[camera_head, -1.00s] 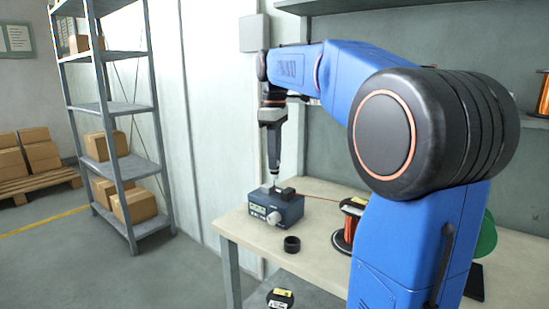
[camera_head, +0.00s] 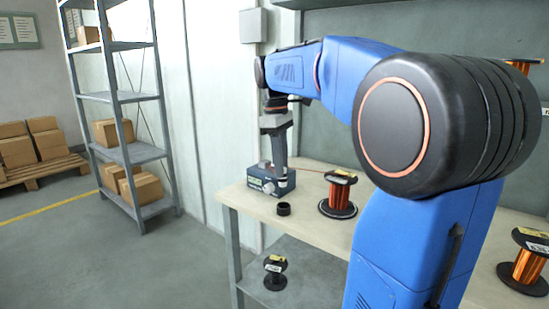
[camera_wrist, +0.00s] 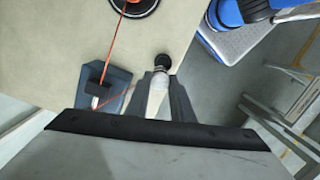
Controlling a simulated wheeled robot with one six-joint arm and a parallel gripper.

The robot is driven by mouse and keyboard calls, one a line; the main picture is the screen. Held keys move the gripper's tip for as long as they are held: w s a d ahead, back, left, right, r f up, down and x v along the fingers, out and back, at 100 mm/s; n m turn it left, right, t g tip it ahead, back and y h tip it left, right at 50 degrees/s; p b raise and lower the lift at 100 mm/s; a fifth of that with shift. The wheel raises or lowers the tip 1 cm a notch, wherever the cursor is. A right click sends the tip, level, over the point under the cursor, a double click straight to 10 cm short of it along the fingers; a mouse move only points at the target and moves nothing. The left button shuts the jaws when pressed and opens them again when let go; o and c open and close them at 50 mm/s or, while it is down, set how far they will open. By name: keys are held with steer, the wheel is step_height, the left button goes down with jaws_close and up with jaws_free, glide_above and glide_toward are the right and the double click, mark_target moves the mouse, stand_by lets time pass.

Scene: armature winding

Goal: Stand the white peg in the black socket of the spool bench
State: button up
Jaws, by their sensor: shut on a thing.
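The white peg (camera_wrist: 157,96) is between the fingers of my gripper (camera_wrist: 162,90), which is shut on it. The black socket (camera_wrist: 162,62) lies just beyond the peg's tip in the wrist view. In the head view the socket (camera_head: 283,209) is a short black ring near the front edge of the pale spool bench (camera_head: 315,230). My gripper (camera_head: 279,178) points down there, in front of the blue winding box and above and behind the socket. I cannot make out the peg in the head view. The peg and socket look apart.
The blue box (camera_head: 262,183) stands close beside my gripper; it also shows in the wrist view (camera_wrist: 115,82). An orange wire (camera_wrist: 115,45) runs from it to a copper spool (camera_head: 338,198). A dark spool (camera_head: 275,270) sits on the lower shelf.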

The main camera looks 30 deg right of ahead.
mark_target(281, 183)
steer(key=shift+s+a+f, duration=0.2)
steer(key=shift+s, duration=0.35)
steer(key=shift+f, duration=1.9)
steer(key=shift+f, duration=1.55)
stand_by(0.3)
steer(key=o, duration=1)
steer(key=shift+r, duration=0.1)
steer(key=r, duration=0.5)
steer(key=w+r, duration=0.1)
steer(key=r, duration=0.5)
steer(key=w+r, duration=0.1)
steer(key=r, duration=0.5)
steer(key=shift+a, duration=0.35)
